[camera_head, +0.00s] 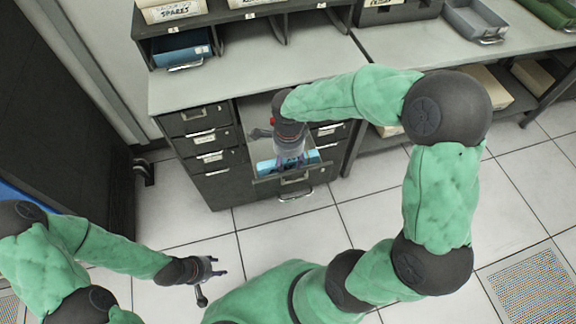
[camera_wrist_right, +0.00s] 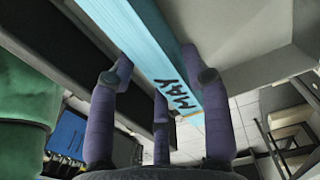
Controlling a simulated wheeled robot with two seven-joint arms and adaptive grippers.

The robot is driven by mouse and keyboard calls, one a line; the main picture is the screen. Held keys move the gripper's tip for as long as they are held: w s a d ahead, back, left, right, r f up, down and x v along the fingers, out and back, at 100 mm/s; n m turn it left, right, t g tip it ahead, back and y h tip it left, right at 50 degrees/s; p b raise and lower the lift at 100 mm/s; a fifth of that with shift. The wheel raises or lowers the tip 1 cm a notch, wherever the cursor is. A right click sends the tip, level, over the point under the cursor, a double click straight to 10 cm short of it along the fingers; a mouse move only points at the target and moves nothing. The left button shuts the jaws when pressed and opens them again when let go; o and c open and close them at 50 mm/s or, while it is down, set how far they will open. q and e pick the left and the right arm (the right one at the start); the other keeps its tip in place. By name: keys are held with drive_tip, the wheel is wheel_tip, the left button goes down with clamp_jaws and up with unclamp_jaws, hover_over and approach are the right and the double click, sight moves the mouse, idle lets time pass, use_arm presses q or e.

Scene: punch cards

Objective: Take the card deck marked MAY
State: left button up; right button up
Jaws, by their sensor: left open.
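The light blue card deck marked MAY (camera_wrist_right: 178,78) runs between the purple fingers of my right gripper (camera_wrist_right: 158,75) in the right wrist view. The fingers lie along both sides of it; whether they press on it is unclear. In the head view, my right gripper (camera_head: 290,158) reaches down into an open drawer (camera_head: 289,179), where blue of the deck (camera_head: 266,167) shows beside the fingers. The gripper hides much of the deck there. My left gripper (camera_head: 207,275) is open and empty, low at the left, away from the cabinet.
The dark cabinet (camera_head: 229,187) has several shut drawers beside the open one. Above it is a grey worktop (camera_head: 240,80) with a shelf unit holding a blue box (camera_head: 182,49). A grey tray (camera_head: 476,20) stands at the right. Tiled floor (camera_head: 300,235) in front is partly clear.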

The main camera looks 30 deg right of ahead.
clamp_jaws()
